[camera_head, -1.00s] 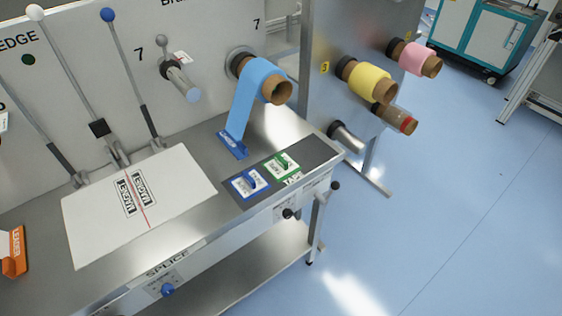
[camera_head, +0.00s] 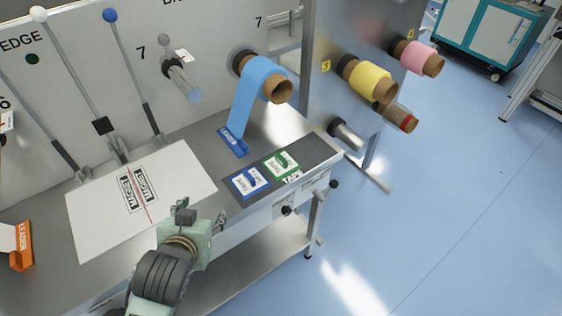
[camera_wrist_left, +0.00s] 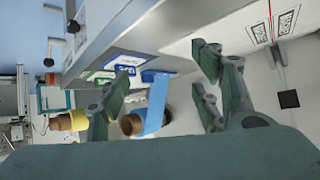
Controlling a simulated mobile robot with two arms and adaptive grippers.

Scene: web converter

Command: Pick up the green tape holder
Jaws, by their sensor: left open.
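The green tape holder (camera_head: 281,164) lies flat on a dark grey strip at the right end of the machine's table. It is a small green-framed plate with a white label. A similar blue tape holder (camera_head: 249,181) lies just left of it. My left gripper (camera_head: 199,214) is in front of the table's front edge, left of and apart from both holders. In the left wrist view its fingers (camera_wrist_left: 160,85) are spread with nothing between them. The green holder (camera_wrist_left: 101,75) shows small there, beyond the left finger. My right gripper is not in view.
A blue tape roll (camera_head: 262,80) hangs tape down to a blue leader block (camera_head: 232,142) behind the holders. A white sheet (camera_head: 178,192) covers the table's middle. An orange leader block (camera_head: 21,248) stands at left. Yellow (camera_head: 366,80) and pink (camera_head: 416,57) rolls stick out at right.

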